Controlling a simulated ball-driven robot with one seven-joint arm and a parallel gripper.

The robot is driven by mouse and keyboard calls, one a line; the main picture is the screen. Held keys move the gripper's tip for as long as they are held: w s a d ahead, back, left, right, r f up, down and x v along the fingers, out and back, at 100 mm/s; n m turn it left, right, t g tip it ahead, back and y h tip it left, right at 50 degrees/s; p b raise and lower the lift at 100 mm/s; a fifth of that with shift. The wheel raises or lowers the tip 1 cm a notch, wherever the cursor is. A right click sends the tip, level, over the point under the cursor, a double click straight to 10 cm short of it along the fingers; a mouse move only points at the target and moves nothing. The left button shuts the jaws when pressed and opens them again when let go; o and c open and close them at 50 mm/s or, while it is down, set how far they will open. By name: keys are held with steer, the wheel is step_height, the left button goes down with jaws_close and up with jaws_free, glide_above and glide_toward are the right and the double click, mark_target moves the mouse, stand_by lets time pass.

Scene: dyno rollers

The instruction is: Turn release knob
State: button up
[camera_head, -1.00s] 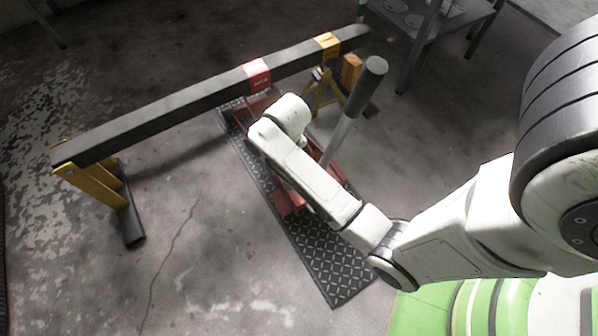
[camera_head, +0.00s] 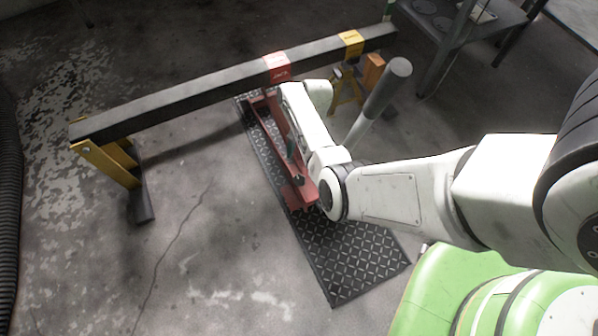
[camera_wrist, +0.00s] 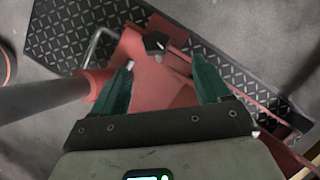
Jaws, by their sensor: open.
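A red floor jack (camera_head: 268,115) lies on a black diamond-patterned mat under a dark beam; it also shows in the wrist view (camera_wrist: 160,88). A small black knob (camera_wrist: 157,42), apparently the release knob, stands on the jack's red body in the wrist view. My gripper (camera_wrist: 164,60) has two green fingers, spread apart with nothing between them. The knob shows just beyond the fingertips, between their lines; I cannot tell the height gap.
The jack's long handle (camera_head: 383,95) rises at a slant close to my arm; its shaft (camera_wrist: 38,98) lies left of my fingers. The dark beam (camera_head: 190,97) spans above the jack on yellow stands (camera_head: 107,163).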

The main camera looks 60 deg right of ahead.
mark_target(298, 175)
steer(key=b+x, duration=0.3)
steer(key=x, duration=0.5)
steer(key=shift+a+f+b, duration=0.1)
steer(key=shift+f+b, duration=0.2)
steer(key=shift+b, duration=0.1)
steer(key=shift+r, duration=0.1)
steer(key=c, duration=1)
steer(key=shift+w+n+g+b, duration=0.4)
steer(key=shift+n+g+b, duration=0.35)
steer(key=shift+g, duration=0.25)
steer(key=shift+a+n, duration=0.1)
steer(key=shift+n, duration=0.15)
